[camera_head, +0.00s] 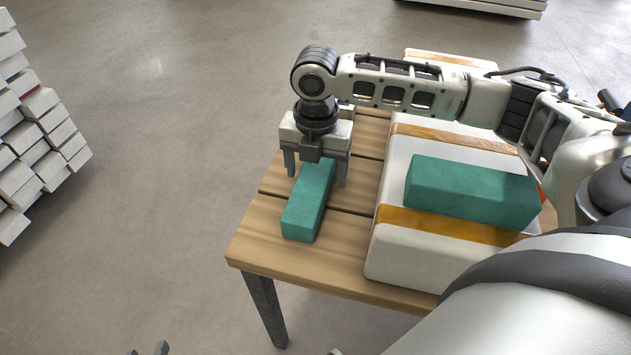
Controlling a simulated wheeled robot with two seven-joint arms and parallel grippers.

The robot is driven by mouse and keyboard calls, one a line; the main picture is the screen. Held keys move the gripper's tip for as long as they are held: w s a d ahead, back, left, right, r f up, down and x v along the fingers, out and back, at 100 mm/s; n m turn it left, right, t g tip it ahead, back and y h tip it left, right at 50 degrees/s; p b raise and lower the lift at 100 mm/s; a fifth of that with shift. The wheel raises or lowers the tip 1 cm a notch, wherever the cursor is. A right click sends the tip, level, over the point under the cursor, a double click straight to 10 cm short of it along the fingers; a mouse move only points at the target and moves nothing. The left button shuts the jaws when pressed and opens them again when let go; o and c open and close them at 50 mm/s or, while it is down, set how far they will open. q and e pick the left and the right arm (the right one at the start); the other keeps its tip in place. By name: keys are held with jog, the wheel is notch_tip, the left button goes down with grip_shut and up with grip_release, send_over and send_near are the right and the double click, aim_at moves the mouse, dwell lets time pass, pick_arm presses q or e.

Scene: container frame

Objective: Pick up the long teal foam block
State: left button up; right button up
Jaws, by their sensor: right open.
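A long, narrow teal foam block (308,209) lies flat on the wooden table (252,245), left of a white case. My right gripper (317,176) points down over the block's far part. Its jaws are open, with one finger on each side of the block. I cannot tell whether they touch it. The gripper hides the block's far end. A second, thicker teal block (470,188) lies on the white case. Two dark tips at the bottom edge look like my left gripper (148,350); the rest is out of frame.
The white case (400,255) with orange-brown bands fills the right of the table, beside the long block. My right arm passes above it. A stack of pale boxes (35,140) stands at far left. The grey floor between stack and table is clear.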

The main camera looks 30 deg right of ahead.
jog(key=shift+f, duration=0.85)
jog(key=shift+c, duration=0.2)
jog(key=c, duration=1)
jog(key=shift+r, duration=0.15)
